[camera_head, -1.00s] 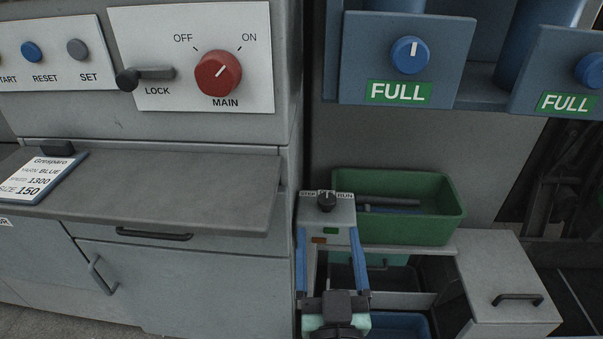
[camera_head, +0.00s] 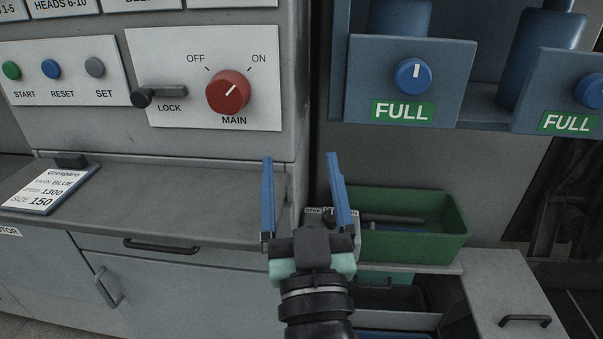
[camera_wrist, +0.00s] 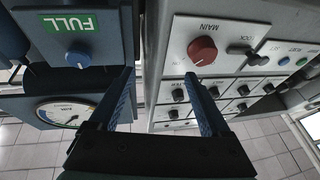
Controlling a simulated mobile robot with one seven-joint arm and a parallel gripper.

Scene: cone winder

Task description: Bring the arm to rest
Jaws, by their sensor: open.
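My gripper (camera_head: 301,165) is open and empty, its two blue fingers pointing up and away in the head view. It is raised in front of the machine, below and right of the red MAIN knob (camera_head: 228,92). In the wrist view, the gripper (camera_wrist: 165,75) has clear space between its fingers, with the edge of the control panel behind. The red knob (camera_wrist: 202,50) shows there to the right, and a blue knob (camera_wrist: 78,58) under a FULL label to the left. My wrist partly hides a small switch box (camera_head: 318,214) behind it.
A green bin (camera_head: 420,245) with dark rods stands right of my gripper. A grey shelf (camera_head: 190,210) with a card (camera_head: 58,188) juts out at left. An open drawer (camera_head: 505,300) is at lower right. Blue units with FULL labels (camera_head: 403,111) hang at upper right.

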